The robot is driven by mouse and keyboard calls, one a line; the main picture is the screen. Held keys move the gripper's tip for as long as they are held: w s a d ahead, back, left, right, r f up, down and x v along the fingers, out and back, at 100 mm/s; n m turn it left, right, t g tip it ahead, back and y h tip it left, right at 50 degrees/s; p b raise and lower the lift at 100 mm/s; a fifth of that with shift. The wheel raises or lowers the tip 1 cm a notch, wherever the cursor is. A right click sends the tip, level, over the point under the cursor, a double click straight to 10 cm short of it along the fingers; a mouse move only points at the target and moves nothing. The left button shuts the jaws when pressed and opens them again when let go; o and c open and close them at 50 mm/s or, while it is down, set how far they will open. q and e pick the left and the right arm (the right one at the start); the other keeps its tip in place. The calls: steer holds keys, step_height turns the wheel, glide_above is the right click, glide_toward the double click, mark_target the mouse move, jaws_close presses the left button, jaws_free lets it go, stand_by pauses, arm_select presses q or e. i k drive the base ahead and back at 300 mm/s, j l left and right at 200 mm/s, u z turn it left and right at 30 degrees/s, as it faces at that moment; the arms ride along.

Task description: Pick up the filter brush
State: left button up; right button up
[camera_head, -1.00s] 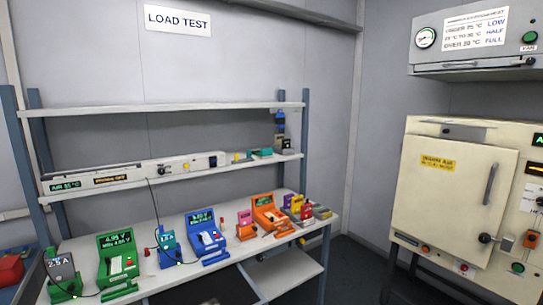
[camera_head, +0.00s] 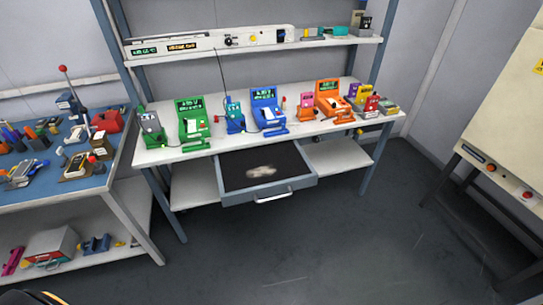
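I cannot make out a filter brush for certain in the head view. A pale, blurred shape (camera_head: 262,171) lies in the open dark drawer (camera_head: 235,183) under the middle bench; I cannot tell what it is. Several small tools lie on the blue-topped bench (camera_head: 75,176) at the left, too small to name surely. Neither of my grippers is in view.
The white middle bench (camera_head: 215,143) holds green, blue and orange testers in a row, with a shelf (camera_head: 340,42) above. The drawer sticks out over open grey floor (camera_head: 290,245). A cream cabinet (camera_head: 510,130) stands at the right.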

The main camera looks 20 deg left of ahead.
mark_target(338, 32)
steer(key=i+u, duration=0.15)
steer(key=u, duration=0.35)
steer(key=i+l+u, duration=0.1)
steer(key=u, duration=0.35)
steer(key=i+l+u, duration=0.1)
steer(key=u, duration=0.4)
steer(key=l+u, duration=0.3)
steer(key=u, duration=0.2)
steer(key=i+l+u, duration=0.1)
steer(key=l+u, duration=0.15)
steer(key=u, duration=0.2)
steer(key=l+z, duration=0.15)
steer(key=l, duration=1)
steer(key=i+l+z, duration=0.15)
steer(key=l, duration=1)
steer(key=l+z, duration=0.25)
steer(key=l, duration=0.2)
steer(key=i+l+z, duration=0.2)
steer(key=l, duration=0.2)
steer(key=l+z, duration=0.25)
steer(key=l, duration=0.2)
